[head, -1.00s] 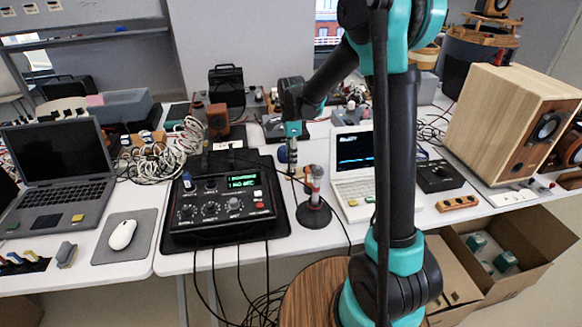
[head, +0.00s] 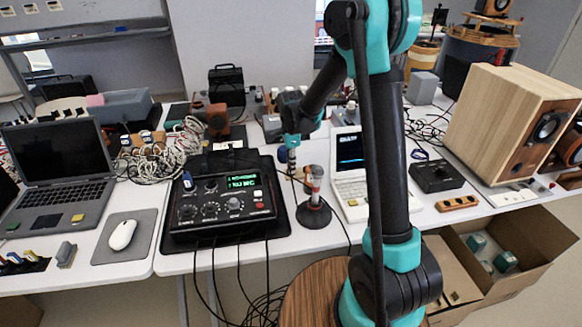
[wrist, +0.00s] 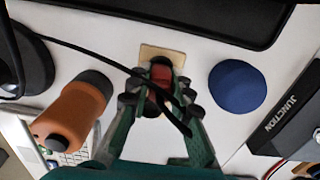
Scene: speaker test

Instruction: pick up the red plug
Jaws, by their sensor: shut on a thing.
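The red plug (wrist: 162,76) shows in the wrist view between my fingertips, at the end of a black cable. Under it is a small pale wooden square (wrist: 150,54) with a dark middle. My gripper (wrist: 156,98) is shut on the plug, and the fingers hide part of it. I cannot tell whether the plug is clear of the square. In the head view my gripper (head: 291,165) is low over the table, behind the small round-based stand. The plug is too small to make out there.
A blue round knob (wrist: 237,87) is just right of my gripper, and an orange-bodied tool (wrist: 72,112) is to its left. A black box marked JUNCTION (wrist: 290,118) lies farther right. The black control unit (head: 222,202) and a white laptop (head: 352,165) flank the stand (head: 314,210).

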